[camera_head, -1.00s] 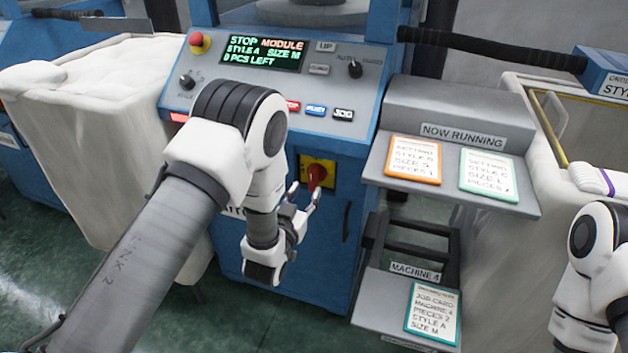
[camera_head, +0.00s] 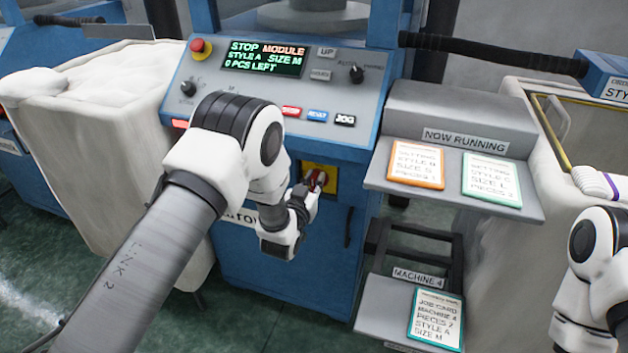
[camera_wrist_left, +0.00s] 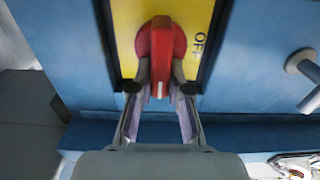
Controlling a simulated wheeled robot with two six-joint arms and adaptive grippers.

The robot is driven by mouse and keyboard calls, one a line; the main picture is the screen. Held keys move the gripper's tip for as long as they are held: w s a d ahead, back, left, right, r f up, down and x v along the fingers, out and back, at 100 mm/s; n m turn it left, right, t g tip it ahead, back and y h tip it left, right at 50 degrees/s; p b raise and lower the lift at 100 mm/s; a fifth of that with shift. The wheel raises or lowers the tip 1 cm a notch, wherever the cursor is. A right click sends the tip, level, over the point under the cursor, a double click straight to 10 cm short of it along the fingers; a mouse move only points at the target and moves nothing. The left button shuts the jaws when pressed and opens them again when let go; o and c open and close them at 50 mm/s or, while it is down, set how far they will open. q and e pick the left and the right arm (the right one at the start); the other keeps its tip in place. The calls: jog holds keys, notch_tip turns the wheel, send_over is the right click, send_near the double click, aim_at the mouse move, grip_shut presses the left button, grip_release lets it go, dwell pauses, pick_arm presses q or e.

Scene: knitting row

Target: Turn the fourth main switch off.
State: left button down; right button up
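The main switch has a red handle (camera_head: 320,178) on a yellow plate (camera_head: 331,187), on the blue front of the machine with the lit display. In the left wrist view the red handle (camera_wrist_left: 161,48) points toward my gripper, its white mark at the near end. The word OFF is on the plate to the right of the handle. My left gripper (camera_head: 312,187) is at the switch. In the left wrist view its fingers (camera_wrist_left: 160,80) lie on both sides of the handle's narrow part and look shut on it. My right gripper is outside the view; only part of that arm shows.
The control panel (camera_head: 366,103) with a red stop button (camera_head: 200,48) and knobs is above the switch. A card shelf (camera_head: 535,208) juts out to the right. A lower card tray (camera_head: 376,310) is labelled MACHINE 4. A white bin (camera_head: 90,180) stands left.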

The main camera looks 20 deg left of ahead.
pick_arm(q)
jog(key=shift+n, duration=0.3)
jog(key=n, duration=0.4)
jog(key=shift+a+f, duration=0.1)
jog(key=shift+a, duration=0.3)
jog(key=n, duration=0.4)
jog(key=f+n, duration=0.1)
jog(key=n, duration=0.3)
jog(key=a+f+n, duration=0.1)
jog(key=n, duration=0.4)
jog(key=shift+a, duration=0.1)
jog(key=shift+n, duration=0.3)
jog(key=c, duration=1.1)
grip_release()
